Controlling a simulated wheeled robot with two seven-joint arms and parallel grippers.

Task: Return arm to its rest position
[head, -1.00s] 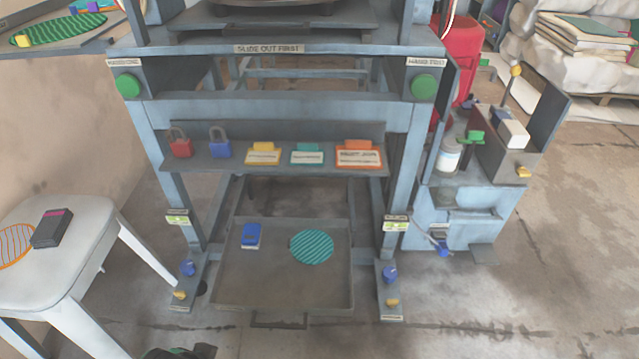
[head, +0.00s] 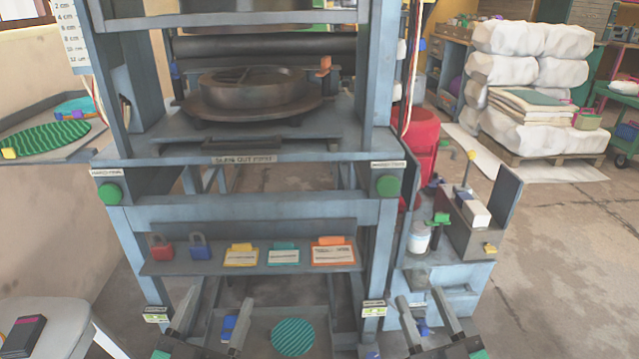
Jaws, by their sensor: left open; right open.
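My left gripper (head: 217,305) is at the bottom of the head view, left of centre, its two fingers apart and pointing away from me. A blue object (head: 229,322) on the low tray shows between these fingers; I cannot tell how far beyond them it is. My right gripper (head: 421,302) is at the bottom right, fingers apart, in front of the press's right leg and the blue side cabinet. Both grippers look empty. The press (head: 240,216) stands ahead, with a dark round plate (head: 253,90) on its upper bed. My arms are mostly below the picture.
A shelf on the press holds a red padlock (head: 160,247), a blue padlock (head: 200,245) and three coloured tags. A teal striped disc (head: 293,337) lies on the low tray. A white stool (head: 45,318) stands left. The side cabinet (head: 465,277) stands right; open floor lies beyond it.

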